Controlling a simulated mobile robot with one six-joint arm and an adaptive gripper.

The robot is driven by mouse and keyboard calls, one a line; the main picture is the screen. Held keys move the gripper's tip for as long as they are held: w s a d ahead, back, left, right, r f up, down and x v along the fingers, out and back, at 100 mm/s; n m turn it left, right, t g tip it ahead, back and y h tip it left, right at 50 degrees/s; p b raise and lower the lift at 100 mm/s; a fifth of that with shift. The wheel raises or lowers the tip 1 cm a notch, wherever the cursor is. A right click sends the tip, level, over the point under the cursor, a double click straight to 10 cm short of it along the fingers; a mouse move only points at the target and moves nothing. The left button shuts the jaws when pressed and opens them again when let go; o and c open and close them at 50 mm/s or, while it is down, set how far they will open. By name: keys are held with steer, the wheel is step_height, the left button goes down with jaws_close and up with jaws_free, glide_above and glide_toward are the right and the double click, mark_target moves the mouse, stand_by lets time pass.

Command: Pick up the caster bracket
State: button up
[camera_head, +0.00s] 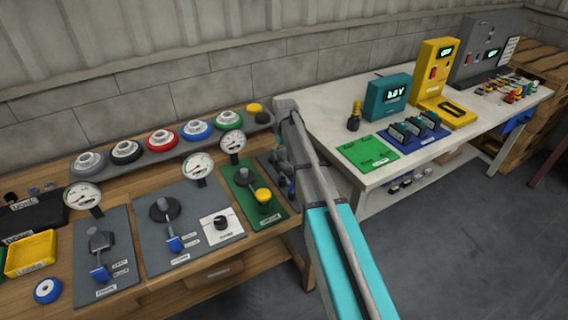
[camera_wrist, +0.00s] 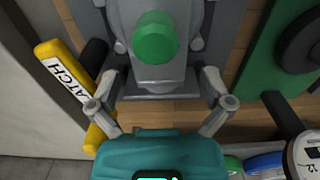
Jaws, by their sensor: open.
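I cannot tell for sure which thing is the caster bracket. In the wrist view, a grey fitting (camera_wrist: 130,72) with a round green top (camera_wrist: 155,38) lies just ahead of my gripper, partly between its fingers. My gripper (camera_wrist: 163,112) is open, with one finger on each side and a clear gap between them. Contact with the fitting cannot be made out. In the head view, my arm reaches over the bench's right end and hides much of that spot.
A yellow lettered bar (camera_wrist: 75,85) lies close left of my gripper. A green panel (camera_wrist: 262,55) and a gauge (camera_wrist: 305,155) are on the right. The wooden bench holds grey lever panels (camera_head: 105,235) and a disc rail (camera_head: 170,152). A white table (camera_head: 350,125) stands right, with open floor before it.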

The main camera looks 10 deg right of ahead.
steer(key=shift+f, duration=0.5)
steer(key=shift+c, duration=0.3)
steer(key=c, duration=1.3)
steer(key=shift+r, duration=0.15)
steer(key=shift+r+p, duration=1.1)
steer(key=shift+r, duration=0.1)
steer(key=s+r+p, duration=0.1)
steer(key=r+p, duration=0.1)
steer(key=s+r+p, duration=0.4)
steer(key=r+p, duration=0.1)
steer(key=shift+s, duration=0.1)
steer(key=shift+s+d+r+p, duration=0.1)
steer(key=shift+s+r+p, duration=0.45)
steer(key=shift+s, duration=0.9)
steer(key=shift+s+r+p, duration=0.6)
steer(key=shift+s, duration=0.9)
steer(key=shift+s+d+r+p, duration=0.1)
steer(key=shift+s+r+p, duration=0.45)
steer(key=shift+s, duration=0.9)
